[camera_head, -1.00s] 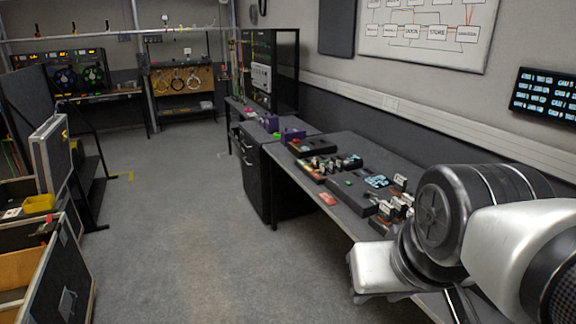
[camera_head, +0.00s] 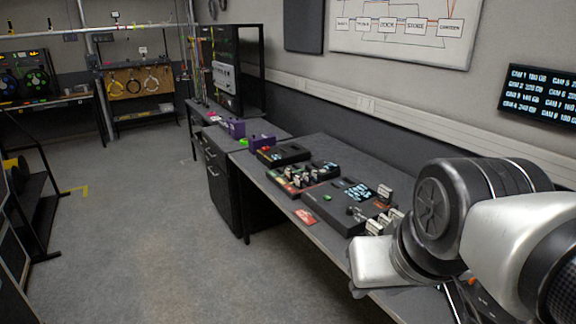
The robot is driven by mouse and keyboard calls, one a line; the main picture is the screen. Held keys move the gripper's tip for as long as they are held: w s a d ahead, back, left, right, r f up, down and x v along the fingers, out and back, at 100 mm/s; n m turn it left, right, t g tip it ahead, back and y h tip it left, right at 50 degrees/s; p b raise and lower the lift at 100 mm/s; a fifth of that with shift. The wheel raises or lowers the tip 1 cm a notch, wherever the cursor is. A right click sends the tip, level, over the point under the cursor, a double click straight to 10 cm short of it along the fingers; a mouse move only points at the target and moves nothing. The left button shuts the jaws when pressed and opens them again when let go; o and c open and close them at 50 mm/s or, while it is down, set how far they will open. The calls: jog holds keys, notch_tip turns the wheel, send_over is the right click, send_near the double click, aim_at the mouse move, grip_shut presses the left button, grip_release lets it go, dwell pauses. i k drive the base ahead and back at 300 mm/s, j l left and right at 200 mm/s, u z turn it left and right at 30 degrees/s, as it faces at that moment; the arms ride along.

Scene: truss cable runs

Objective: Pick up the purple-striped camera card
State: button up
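I cannot make out a purple stripe on any card in this view. Several small pale upright pieces, possibly cards, stand in a dark rack (camera_head: 303,180) on the long desk. More pale upright pieces (camera_head: 375,227) stand beside my arm, partly hidden by it, and one pale piece (camera_head: 385,192) stands behind them. A red flat card-like piece (camera_head: 305,216) lies near the desk's front edge. My arm fills the lower right and covers the near part of the desk. No gripper fingers can be seen.
The long desk (camera_head: 300,147) runs along the right wall. Two purple blocks (camera_head: 262,141) stand at its far end, by a dark drawer cabinet (camera_head: 222,190). A black console with a lit display (camera_head: 357,190) is mid-desk. The grey floor (camera_head: 150,235) is open to the left.

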aim_at(307, 178)
jog(key=i+j+z, duration=0.15)
jog(key=z, duration=0.2)
jog(key=i+j+z, duration=0.35)
jog(key=j+z, duration=0.15)
jog(key=z, duration=0.2)
jog(key=i+j, duration=0.15)
jog(key=j, duration=0.2)
jog(key=i+j+z, duration=0.15)
jog(key=j, duration=0.2)
jog(key=i+j, duration=0.15)
jog(key=j, duration=0.2)
jog(key=i+j+z, duration=0.1)
jog(key=j, duration=0.25)
jog(key=i+j+z, duration=0.1)
jog(key=j, duration=0.25)
jog(key=i+j, duration=0.2)
jog(key=j, duration=0.2)
jog(key=i+j, duration=0.1)
jog(key=j, duration=0.3)
jog(key=i+j, duration=0.15)
jog(key=j, duration=0.25)
jog(key=i+j, duration=0.1)
jog(key=j, duration=0.3)
jog(key=i+j, duration=0.15)
jog(key=j, duration=0.25)
jog(key=i+j, duration=0.1)
jog(key=j, duration=0.25)
jog(key=z, duration=0.05)
